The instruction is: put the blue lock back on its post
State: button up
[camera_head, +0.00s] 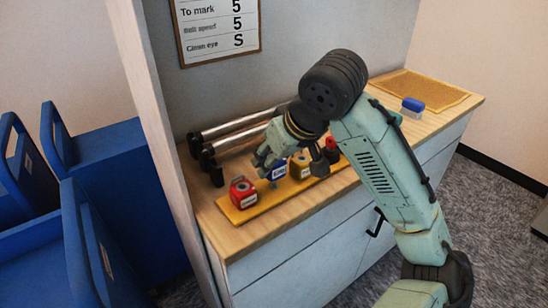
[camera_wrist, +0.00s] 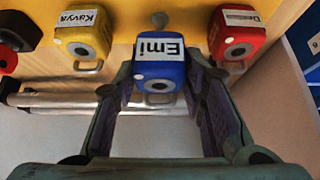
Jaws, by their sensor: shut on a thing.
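The blue lock (camera_head: 279,172) is labelled Emi, and its label reads upside down in the wrist view (camera_wrist: 160,66). My gripper (camera_head: 270,160) is shut on the blue lock, with a finger on either side of it in the wrist view (camera_wrist: 160,88). A small grey post (camera_wrist: 159,19) shows on the yellow board (camera_head: 258,206), just beyond the lock in the wrist view. The lock appears apart from the post; its height above the board is hard to tell.
A red lock (camera_head: 243,192) and a yellow lock labelled Kavya (camera_head: 300,166) stand on either side. Another red lock (camera_head: 331,149) is farther right. Metal rollers (camera_head: 235,137) lie behind the board. A blue-and-white block (camera_head: 412,107) sits far right near a cork mat (camera_head: 420,88).

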jog(key=shift+f+b, duration=0.3)
jog(key=shift+f, duration=0.2)
jog(key=shift+f+b, duration=0.45)
jog(key=shift+f, duration=0.3)
jog(key=shift+s+f, duration=0.1)
jog(key=shift+f, duration=0.4)
dwell(0.4)
jog(key=o, duration=1.3)
